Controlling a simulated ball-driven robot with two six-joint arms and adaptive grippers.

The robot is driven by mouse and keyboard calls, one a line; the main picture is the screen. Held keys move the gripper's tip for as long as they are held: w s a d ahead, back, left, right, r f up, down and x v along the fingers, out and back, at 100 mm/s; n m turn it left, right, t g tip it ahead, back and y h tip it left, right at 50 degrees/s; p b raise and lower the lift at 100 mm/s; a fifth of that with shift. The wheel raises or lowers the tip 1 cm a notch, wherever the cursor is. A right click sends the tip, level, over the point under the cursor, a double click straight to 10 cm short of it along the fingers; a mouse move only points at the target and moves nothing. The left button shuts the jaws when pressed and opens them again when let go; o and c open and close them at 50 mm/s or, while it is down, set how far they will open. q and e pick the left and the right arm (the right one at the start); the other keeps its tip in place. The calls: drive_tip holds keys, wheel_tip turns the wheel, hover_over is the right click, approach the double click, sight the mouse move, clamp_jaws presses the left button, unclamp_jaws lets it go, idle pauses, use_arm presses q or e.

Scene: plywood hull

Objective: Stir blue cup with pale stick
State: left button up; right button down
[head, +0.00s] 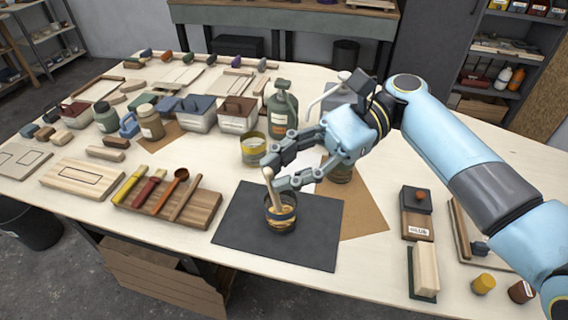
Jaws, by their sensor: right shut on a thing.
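The blue cup (281,220) stands upright on the dark mat (240,235). It is a clear cup with a blue band and amber contents low inside. The pale stick (275,194) is upright and slightly tilted, its lower end inside the cup and its upper end just above the rim. My right gripper (268,173) comes in from the right above the cup and is shut on the stick's upper part. The stick's lower tip is hidden in the cup. My left gripper is not in view.
A similar cup with a yellow band (253,149) stands behind the mat, and another cup (340,172) is partly hidden under my right gripper. A wooden rack (190,212) with several tools lies to the left. Bottles stand behind. The mat's right part is clear.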

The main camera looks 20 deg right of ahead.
drive_tip(key=shift+s+a+r, duration=0.15)
drive_tip(key=shift+s, duration=0.4)
drive_tip(key=shift+s+a+r, duration=0.15)
drive_tip(key=shift+s+a, duration=0.05)
drive_tip(key=shift+s, duration=0.4)
drive_tip(key=shift+s+a+r, duration=0.15)
drive_tip(key=shift+s, duration=0.4)
idle(0.6)
